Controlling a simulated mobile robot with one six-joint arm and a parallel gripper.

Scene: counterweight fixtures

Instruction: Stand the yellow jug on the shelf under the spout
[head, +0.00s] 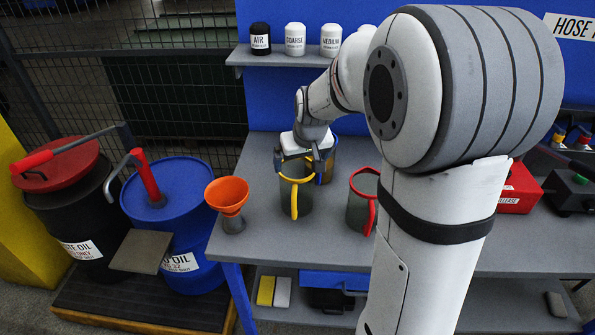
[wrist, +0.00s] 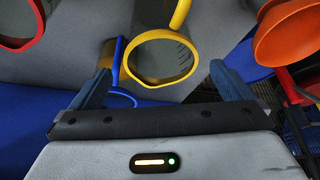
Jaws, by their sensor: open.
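The yellow jug (head: 302,201), a grey vessel with a yellow rim and handle, stands upright on the grey bench. My gripper (head: 300,163) is open at its top. In the wrist view the yellow-rimmed jug (wrist: 160,61) lies ahead between the spread fingers of my gripper (wrist: 164,82); whether they touch it I cannot tell. A small grey plate (head: 142,251), perhaps the shelf, sits in front of the drums. A pump with a red handle (head: 146,180) stands on the blue drum (head: 178,196).
A blue-rimmed jug (head: 332,150) stands close behind the yellow one, partly hidden by my gripper. A red jug (head: 361,207) stands to the right. An orange funnel (head: 228,196) stands at the bench's left edge. A black drum (head: 75,215) is at far left.

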